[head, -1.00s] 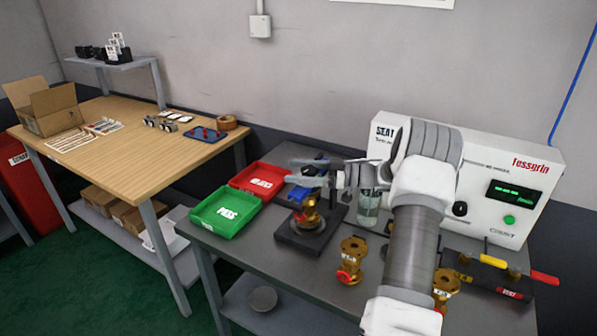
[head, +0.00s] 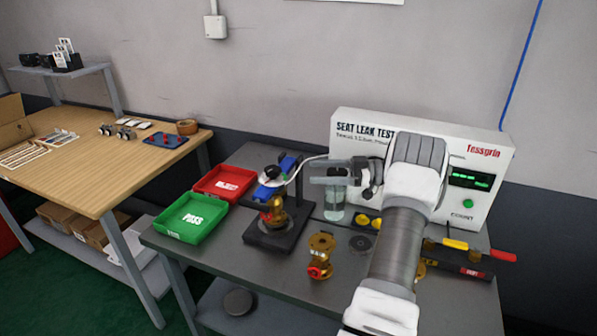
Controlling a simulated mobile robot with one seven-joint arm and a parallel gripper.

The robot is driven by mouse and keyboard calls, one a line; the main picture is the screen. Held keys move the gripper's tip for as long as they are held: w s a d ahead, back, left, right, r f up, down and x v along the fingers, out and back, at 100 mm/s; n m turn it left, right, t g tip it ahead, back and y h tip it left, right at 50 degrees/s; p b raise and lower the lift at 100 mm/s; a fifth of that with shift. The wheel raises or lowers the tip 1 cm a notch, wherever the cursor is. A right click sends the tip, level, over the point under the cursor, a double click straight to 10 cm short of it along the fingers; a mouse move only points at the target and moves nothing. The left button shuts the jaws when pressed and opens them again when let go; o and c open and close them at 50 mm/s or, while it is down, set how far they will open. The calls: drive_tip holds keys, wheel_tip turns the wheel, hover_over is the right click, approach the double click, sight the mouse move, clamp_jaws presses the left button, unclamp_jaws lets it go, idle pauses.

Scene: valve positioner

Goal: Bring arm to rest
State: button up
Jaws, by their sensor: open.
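My gripper (head: 327,181) is at the end of my arm, above the back middle of the grey bench (head: 225,240). Its fingers point left and are apart, with nothing seen between them. A clear jar (head: 335,204) stands just below and behind the fingers; I cannot tell whether they touch. Left of the gripper, a brass valve (head: 275,210) with a blue positioner (head: 278,177) sits on a dark stand (head: 272,238). My forearm hides part of the white seat leak tester (head: 345,133) and the bench's right middle.
A green PASS tray (head: 192,218) and a red tray (head: 224,182) lie at the bench's left. A loose brass valve (head: 320,256) stands near the front; another is mostly hidden by my arm. A fixture with red and yellow handles (head: 468,256) is at right. A wooden table (head: 100,183) stands left.

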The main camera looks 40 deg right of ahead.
drive_tip(key=shift+v, duration=1)
